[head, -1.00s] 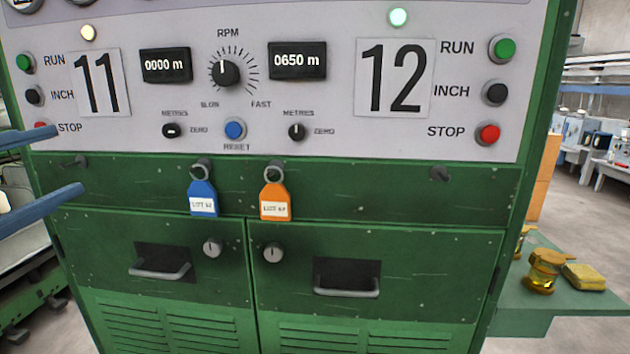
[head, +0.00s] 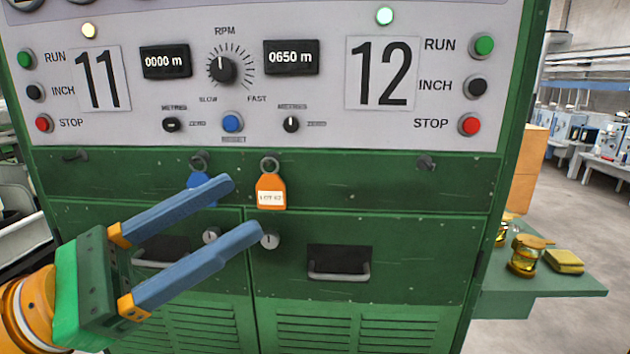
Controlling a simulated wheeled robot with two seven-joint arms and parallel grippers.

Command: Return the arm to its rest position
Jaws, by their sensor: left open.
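My left gripper (head: 228,207) comes in from the lower left of the head view. Its two long blue fingers are spread apart with nothing between them. The upper finger hides most of the blue lot tag (head: 203,183), which hangs on a hook on the green machine front. The lower finger's tip overlaps the area beside the right door's lock (head: 270,241). I cannot tell if the fingers touch the machine. The orange lot tag (head: 270,191) hangs clear, just right of the fingertips. My right gripper is not in view.
The control panel (head: 330,125) has run, inch and stop buttons for 11 and 12, and an RPM dial (head: 222,68). Below are green doors with a right handle (head: 338,277).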

